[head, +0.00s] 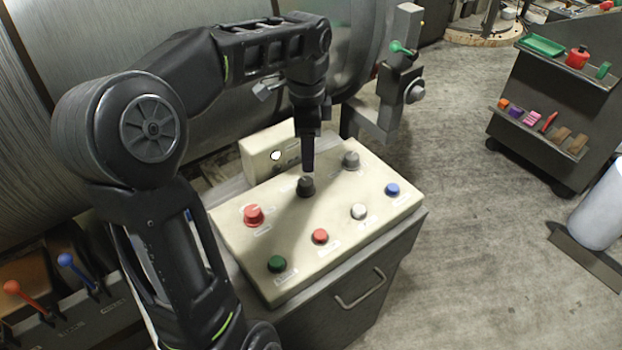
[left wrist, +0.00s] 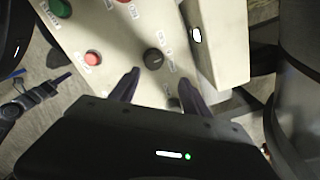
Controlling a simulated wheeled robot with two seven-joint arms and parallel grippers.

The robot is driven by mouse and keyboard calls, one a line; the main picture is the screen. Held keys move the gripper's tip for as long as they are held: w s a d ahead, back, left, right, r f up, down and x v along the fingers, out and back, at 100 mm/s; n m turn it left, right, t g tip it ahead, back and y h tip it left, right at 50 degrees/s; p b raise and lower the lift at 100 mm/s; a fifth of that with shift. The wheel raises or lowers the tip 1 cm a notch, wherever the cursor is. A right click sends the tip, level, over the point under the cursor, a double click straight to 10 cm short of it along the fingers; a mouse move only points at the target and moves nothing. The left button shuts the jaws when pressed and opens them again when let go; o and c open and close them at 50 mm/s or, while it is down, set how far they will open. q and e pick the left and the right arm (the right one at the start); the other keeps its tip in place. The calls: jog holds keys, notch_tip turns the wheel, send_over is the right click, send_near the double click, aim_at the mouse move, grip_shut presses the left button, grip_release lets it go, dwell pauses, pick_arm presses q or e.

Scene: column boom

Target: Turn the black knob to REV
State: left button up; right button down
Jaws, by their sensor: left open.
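The black knob (head: 306,187) sits in the back row of the cream control panel (head: 290,214). In the left wrist view the black knob (left wrist: 153,59) lies just ahead of the fingertips, with small labels beside it that are too small to read. Its setting is unclear. My left gripper (head: 307,170) points down over the knob from above. In the left wrist view its two fingers (left wrist: 159,77) are apart with nothing between the tips. I cannot tell whether they touch the knob. My right gripper is not in view.
A red mushroom button (head: 253,214) and a grey knob (head: 351,160) flank the black knob. Green (head: 277,263), red (head: 320,236), white (head: 358,211) and blue (head: 392,189) buttons line the front. A cream box (head: 268,150) with a white lamp stands behind.

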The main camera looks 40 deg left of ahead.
aim_at(311, 180)
pick_arm(q)
jog(key=shift+s+d+r, duration=0.2)
jog(key=shift+s+d, duration=0.35)
jog(key=shift+d, duration=0.15)
jog(key=shift+w+a+f, duration=0.25)
jog(key=shift+a+f, duration=0.05)
jog(key=shift+f, duration=0.1)
jog(key=shift+s+d+f, duration=0.1)
jog(key=shift+d+f, duration=0.15)
jog(key=shift+f, duration=0.25)
jog(key=f, duration=0.6)
jog(key=shift+w+f, duration=0.2)
jog(key=shift+a+r, duration=0.1)
grip_shut()
